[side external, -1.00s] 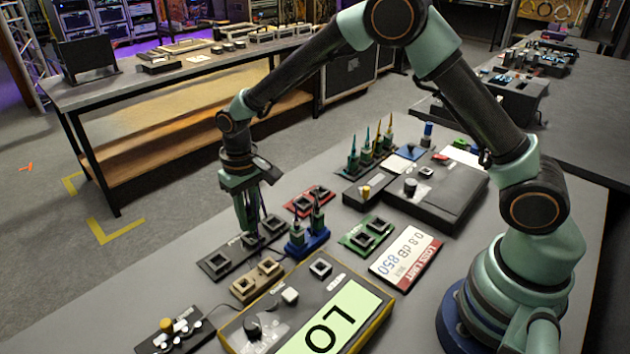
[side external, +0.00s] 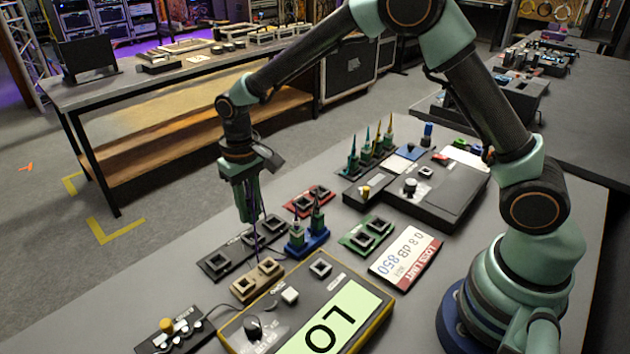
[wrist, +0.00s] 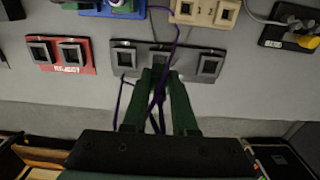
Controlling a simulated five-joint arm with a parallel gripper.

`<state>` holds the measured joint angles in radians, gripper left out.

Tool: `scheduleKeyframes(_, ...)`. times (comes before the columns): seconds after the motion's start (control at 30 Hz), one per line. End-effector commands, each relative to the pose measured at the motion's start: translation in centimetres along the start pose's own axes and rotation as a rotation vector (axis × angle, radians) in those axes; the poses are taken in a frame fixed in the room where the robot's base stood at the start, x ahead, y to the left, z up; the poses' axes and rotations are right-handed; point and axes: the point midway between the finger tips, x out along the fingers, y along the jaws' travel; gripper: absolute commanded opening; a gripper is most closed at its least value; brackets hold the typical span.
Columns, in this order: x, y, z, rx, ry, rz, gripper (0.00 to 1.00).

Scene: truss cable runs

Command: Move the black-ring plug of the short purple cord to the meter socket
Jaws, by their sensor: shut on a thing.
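My gripper (side external: 248,215) is shut on the plug of the purple cord, above the dark three-socket strip (side external: 218,262). The plug is mostly hidden between the fingers, and I cannot make out its black ring. The purple cord (side external: 256,240) hangs from the gripper toward the beige two-socket block (side external: 245,287); in the wrist view the cord (wrist: 175,35) loops past the strip (wrist: 125,57). The meter (side external: 232,335), a dark box with a yellow edge and a green "LO" display, stands in front. Its square socket (side external: 320,268) looks empty, to the right of my gripper.
A blue block (side external: 318,240) with upright green plugs stands between the strip and the green socket block (side external: 352,240). A red block (side external: 300,207) lies behind. A small box with knobs (side external: 170,335) is at the front left. A loss-limit card (side external: 408,262) lies right.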

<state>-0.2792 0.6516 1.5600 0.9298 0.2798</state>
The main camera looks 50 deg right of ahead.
Motion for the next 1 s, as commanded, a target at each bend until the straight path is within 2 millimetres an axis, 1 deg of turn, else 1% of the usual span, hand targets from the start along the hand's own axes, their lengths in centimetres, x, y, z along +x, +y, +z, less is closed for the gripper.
scheduleKeyframes(0.17, -2.1, 0.0, 3.0, -0.002, 0.003, -0.001, 0.0)
scheduleKeyframes(0.3, -3.7, 0.2, 6.4, -0.002, 0.004, -0.001, 0.0)
scheduleKeyframes(0.5, -5.1, 0.9, 11.4, -0.002, 0.004, -0.001, 0.0)
scheduleKeyframes(0.6, -5.4, 1.3, 13.6, -0.001, 0.003, -0.001, 0.0)
scheduleKeyframes(0.7, -5.5, 1.6, 15.2, -0.002, 0.003, -0.001, 0.0)
scheduleKeyframes(0.8, -5.5, 1.9, 16.2, -0.001, 0.002, -0.001, 0.0)
scheduleKeyframes(1.0, -5.1, 2.0, 16.9, -0.001, -0.001, 0.0, 0.0)
